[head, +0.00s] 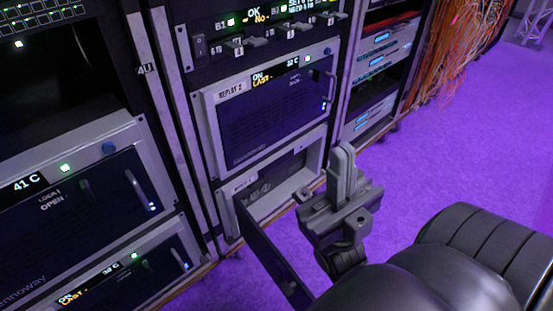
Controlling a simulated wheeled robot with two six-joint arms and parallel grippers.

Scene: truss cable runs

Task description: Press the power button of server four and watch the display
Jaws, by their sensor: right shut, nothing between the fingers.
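My right gripper (343,153) is shut and empty, pointing up, in front of and to the right of the middle rack's lowest visible server (318,150). That server's dark front door (270,255) is swung out toward me, and round parts show inside its bay (262,190). Its label is too small to read, so I cannot tell whether it is server four. Above it, the server marked REPLAY 2 (255,128) is closed; its display (262,80) reads ON, LAST and 32 C. No gripper touches a server. My left gripper is out of view.
A row of switches (258,42) sits above REPLAY 2. In the left rack, one server (85,190) shows 41 C and OPEN, and another below (115,285) shows 32 C. Orange cables (455,50) hang at the back right. The purple floor (430,150) is clear.

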